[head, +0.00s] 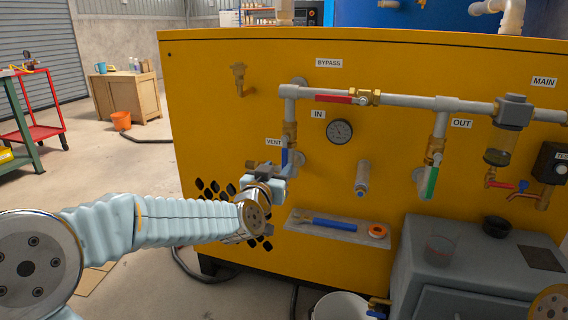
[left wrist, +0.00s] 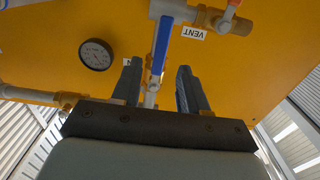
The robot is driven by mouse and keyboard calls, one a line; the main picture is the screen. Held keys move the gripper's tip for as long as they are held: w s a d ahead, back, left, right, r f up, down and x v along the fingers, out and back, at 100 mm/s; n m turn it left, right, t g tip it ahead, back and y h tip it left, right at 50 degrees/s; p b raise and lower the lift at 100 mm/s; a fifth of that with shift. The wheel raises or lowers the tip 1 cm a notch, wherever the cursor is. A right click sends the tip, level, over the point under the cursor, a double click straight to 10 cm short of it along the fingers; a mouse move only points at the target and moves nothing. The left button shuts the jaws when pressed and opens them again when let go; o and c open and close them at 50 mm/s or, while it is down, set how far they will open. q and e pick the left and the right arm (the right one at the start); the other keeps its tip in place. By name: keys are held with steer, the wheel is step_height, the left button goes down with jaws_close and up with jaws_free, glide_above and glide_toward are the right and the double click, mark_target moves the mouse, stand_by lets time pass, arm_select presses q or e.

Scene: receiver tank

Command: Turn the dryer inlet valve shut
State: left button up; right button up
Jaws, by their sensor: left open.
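The dryer inlet valve is on the vertical pipe beside the IN label, and its brass body (head: 290,131) shows above my gripper. Its blue lever (head: 285,158) hangs down roughly in line with the pipe. In the left wrist view the blue lever (left wrist: 162,42) stands between the two dark fingers, with a gap on each side. My left gripper (head: 273,176) is open at the lever in front of the yellow panel, and its fingers also show in the wrist view (left wrist: 160,75). The gripper hides the lower pipe. My right gripper is not in view.
The VENT label (head: 273,142) and its small valve sit just left of the lever. A pressure gauge (head: 340,131) and a pipe stub (head: 363,178) are to the right. A shelf (head: 300,222) with a blue-handled tool is below. The green-lever OUT valve (head: 431,180) is further right.

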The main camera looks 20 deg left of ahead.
mark_target(284, 160)
arm_select(q)
steer(key=w, duration=0.5)
steer(key=shift+c, duration=0.2)
jaws_close()
